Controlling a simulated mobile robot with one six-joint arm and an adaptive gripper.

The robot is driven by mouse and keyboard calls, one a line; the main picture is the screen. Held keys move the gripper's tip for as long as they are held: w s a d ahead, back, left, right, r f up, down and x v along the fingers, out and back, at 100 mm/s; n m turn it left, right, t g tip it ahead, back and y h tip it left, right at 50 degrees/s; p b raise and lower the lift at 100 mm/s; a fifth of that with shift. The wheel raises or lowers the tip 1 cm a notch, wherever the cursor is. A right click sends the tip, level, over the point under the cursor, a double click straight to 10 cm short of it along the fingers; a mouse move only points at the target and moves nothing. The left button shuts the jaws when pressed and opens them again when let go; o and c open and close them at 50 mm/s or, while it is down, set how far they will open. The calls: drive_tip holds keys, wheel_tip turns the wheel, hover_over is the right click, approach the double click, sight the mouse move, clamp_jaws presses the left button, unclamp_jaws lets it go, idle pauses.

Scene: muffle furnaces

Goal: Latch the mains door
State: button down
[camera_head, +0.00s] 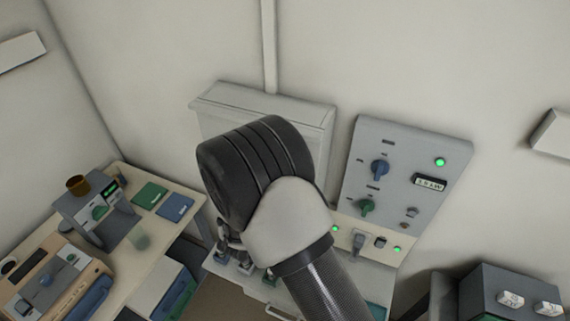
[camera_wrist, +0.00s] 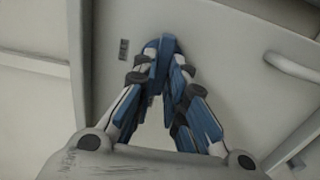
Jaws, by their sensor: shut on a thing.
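In the wrist view a pale grey panel, which looks like the mains door (camera_wrist: 225,40), fills the middle. A light curved handle (camera_wrist: 292,67) sits on it at the upper right. My gripper (camera_wrist: 166,45) has its blue fingertips brought together against this panel, shut on a small part that looks like the latch. The fingertips hide most of that part, so its position cannot be told. In the head view my gripper (camera_head: 238,262) is low in front of the wall unit, partly hidden by my wrist. A pale panel with a handle (camera_head: 278,312) shows just below it.
A grey control panel (camera_head: 400,190) with blue and green knobs and a lit green lamp stands to the right. A pale box (camera_head: 265,98) is on the wall behind. A bench (camera_head: 150,257) with instruments is at left, and a dark grey unit (camera_head: 510,290) at lower right.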

drive_tip(key=c, duration=1.6)
unclamp_jaws()
drive_tip(key=v, duration=1.2)
